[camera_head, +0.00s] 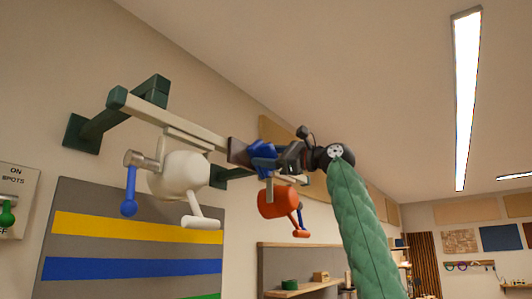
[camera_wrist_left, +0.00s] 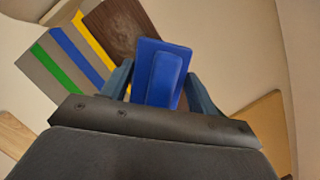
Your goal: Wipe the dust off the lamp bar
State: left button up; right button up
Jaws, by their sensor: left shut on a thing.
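The pale lamp bar (camera_head: 185,122) runs along the wall on dark green brackets. A dark brown patch (camera_head: 238,151) covers part of it; this also shows in the left wrist view (camera_wrist_left: 122,24). My left gripper (camera_head: 281,159) is at the bar's right part, shut on a blue wiping pad (camera_head: 262,157). The pad fills the space between the fingers in the left wrist view (camera_wrist_left: 163,75). It is close beside the brown patch; I cannot tell whether they touch. The bar beyond my gripper is mostly hidden. My right gripper is not in view.
A white lamp (camera_head: 180,177) with a blue handle and an orange lamp (camera_head: 278,202) hang below the bar, the orange one just under my gripper. A striped wall panel (camera_head: 130,235) is behind. Room is free above the bar.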

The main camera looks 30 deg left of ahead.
aim_at(256, 152)
pick_arm(q)
jog(key=shift+w+p, duration=0.6)
jog(key=shift+w, duration=0.5)
jog(key=shift+w+d, duration=0.1)
jog(key=shift+w, duration=0.35)
jog(key=shift+s+f+b, duration=0.15)
jog(key=shift+s+b, duration=0.2)
jog(key=shift+s, duration=0.2)
jog(key=shift+s+b, duration=0.55)
jog(key=shift+s, duration=0.6)
jog(key=shift+s+a+b, duration=0.2)
jog(key=shift+s+b, duration=0.25)
jog(key=shift+s, duration=0.15)
jog(key=shift+s+a+b, duration=0.1)
jog(key=shift+s+b, duration=0.25)
jog(key=shift+s, duration=0.5)
jog(key=shift+s+b, duration=0.4)
jog(key=shift+s, duration=0.15)
jog(key=shift+s+a+b, duration=0.2)
jog(key=shift+s+b, duration=0.9)
jog(key=shift+s, duration=1.45)
